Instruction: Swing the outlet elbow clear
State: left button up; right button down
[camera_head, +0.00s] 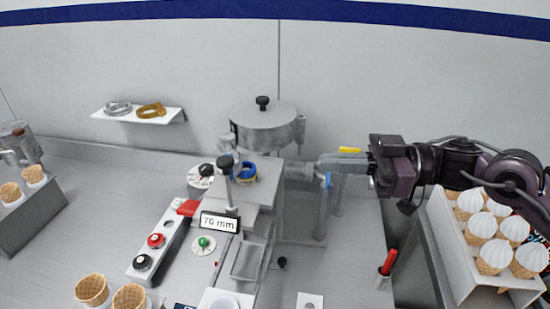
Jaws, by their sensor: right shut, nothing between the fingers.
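A grey horizontal pipe piece (298,171), which looks like the outlet elbow, sticks out to the right of the machine below the round lidded hopper (265,125). My right gripper (325,163) reaches in from the right. Its grey fingers are shut and empty, with their tips at the pipe's right end. I cannot tell whether they touch it. A blue tab (328,181) shows just below the fingertips and a yellow tab (350,150) just above the fingers. The fingers hide part of what lies behind them. My left gripper is not in view.
A tray of filled cones (493,258) stands at the right under my right arm. A control panel (160,240) is left of the machine. A wall shelf (140,115) holds two ring clamps.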

jog(key=a+p, duration=0.2)
jog(key=a, duration=0.2)
jog(key=a+p, duration=0.1)
jog(key=a, duration=0.3)
jog(key=a+p, duration=0.2)
jog(key=a, duration=0.3)
jog(key=shift+w+f+p, duration=0.15)
jog(key=shift+w+p, duration=0.1)
jog(key=shift+p, duration=0.05)
jog(key=shift+a+f, duration=0.15)
jog(key=shift+a, duration=0.2)
